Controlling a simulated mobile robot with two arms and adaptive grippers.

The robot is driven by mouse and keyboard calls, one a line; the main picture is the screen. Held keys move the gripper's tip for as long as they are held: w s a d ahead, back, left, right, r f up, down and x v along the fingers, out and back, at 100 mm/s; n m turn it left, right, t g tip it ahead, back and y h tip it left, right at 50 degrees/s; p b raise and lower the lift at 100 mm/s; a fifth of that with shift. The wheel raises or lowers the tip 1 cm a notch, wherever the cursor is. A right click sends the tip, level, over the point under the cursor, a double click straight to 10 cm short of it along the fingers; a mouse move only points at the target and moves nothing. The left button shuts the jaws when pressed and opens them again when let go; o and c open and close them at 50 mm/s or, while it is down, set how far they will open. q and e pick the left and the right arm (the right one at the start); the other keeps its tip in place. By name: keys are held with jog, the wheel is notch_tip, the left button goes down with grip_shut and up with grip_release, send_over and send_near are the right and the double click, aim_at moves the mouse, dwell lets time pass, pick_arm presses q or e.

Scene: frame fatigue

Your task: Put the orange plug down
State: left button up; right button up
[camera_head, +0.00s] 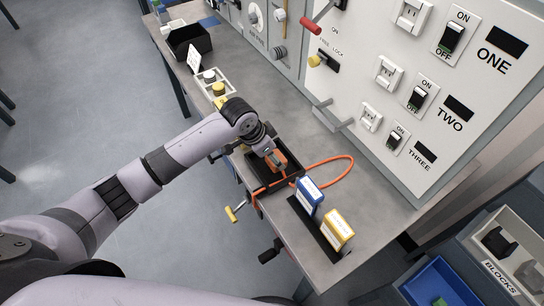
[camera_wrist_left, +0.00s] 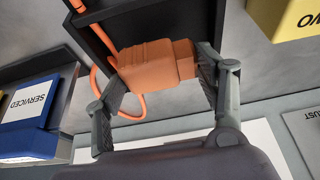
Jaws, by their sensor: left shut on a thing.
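The orange plug (camera_wrist_left: 155,64) is a blocky body between the two fingers of my left gripper (camera_wrist_left: 160,82), which is shut on it. In the head view my left gripper (camera_head: 274,159) is over a black tray (camera_head: 256,172) on the bench, with a little of the orange plug (camera_head: 281,157) showing. The plug overlaps the black tray (camera_wrist_left: 92,32) in the wrist view; I cannot tell whether it touches the tray floor. Its orange cable (camera_head: 351,170) loops out to the right over the bench. My right gripper is not in view.
A blue box (camera_head: 310,194) and a yellow box (camera_head: 338,229) stand in a dark rack right of the tray. Yellow-topped items (camera_head: 219,90) stand behind it. The switch panel (camera_head: 420,80) rises along the bench's back. Bare bench (camera_head: 385,200) lies right of the cable.

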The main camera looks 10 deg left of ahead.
pick_arm(q)
jog(key=shift+f, duration=1.1)
jog(key=shift+f, duration=0.1)
jog(key=o, duration=1.2)
jog(key=v, duration=1.2)
jog(key=shift+b, duration=0.35)
